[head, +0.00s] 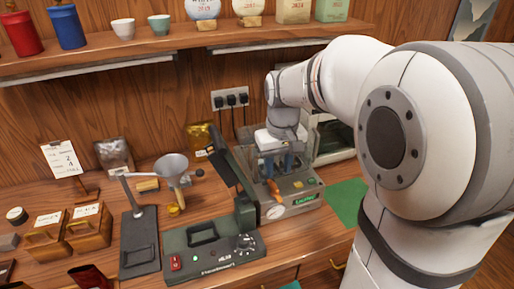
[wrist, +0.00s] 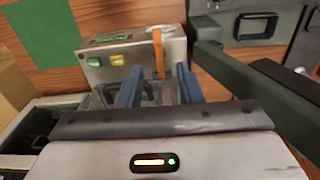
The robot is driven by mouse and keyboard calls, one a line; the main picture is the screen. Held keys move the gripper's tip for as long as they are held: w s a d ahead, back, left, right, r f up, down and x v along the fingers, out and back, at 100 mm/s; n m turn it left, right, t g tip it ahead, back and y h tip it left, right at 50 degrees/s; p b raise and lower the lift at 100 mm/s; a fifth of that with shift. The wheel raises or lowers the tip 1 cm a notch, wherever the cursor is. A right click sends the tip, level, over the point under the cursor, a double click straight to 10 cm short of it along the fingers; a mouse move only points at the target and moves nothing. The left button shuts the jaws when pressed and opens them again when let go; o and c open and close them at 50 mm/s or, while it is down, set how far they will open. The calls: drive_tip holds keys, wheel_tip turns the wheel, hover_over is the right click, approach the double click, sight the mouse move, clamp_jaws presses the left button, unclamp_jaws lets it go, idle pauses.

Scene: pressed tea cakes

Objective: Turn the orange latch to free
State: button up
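The orange latch (head: 274,187) is on the front of a grey machine (head: 299,197). In the wrist view the latch (wrist: 158,52) stands nearly upright in the picture, over the machine's front panel (wrist: 110,60). My gripper (head: 279,166) is above the machine, pointing down, with its two blue fingers apart. In the wrist view my gripper (wrist: 160,68) is open, and the latch's lower end shows between the fingertips. I cannot tell whether either finger touches it. Nothing is held.
A dark green sealer box (head: 212,250) with a knob stands in front. A raised dark arm (head: 225,160) stands just left of the machine. A green mat (head: 346,200) lies to the right. A funnel (head: 171,168) and wooden boxes (head: 88,228) stand left.

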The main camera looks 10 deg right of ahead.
sight(275, 186)
drive_tip(key=shift+w+f, duration=0.25)
drive_tip(key=shift+w, duration=0.35)
drive_tip(key=shift+w+f, duration=0.2)
drive_tip(key=shift+w, duration=0.4)
drive_tip(key=shift+w+f, duration=0.1)
drive_tip(key=shift+f, duration=0.05)
wheel_tip(275, 186, down, 8)
drive_tip(key=shift+r+p, duration=0.25)
drive_tip(key=shift+p, duration=0.1)
drive_tip(key=shift+c, duration=0.4)
clamp_jaws()
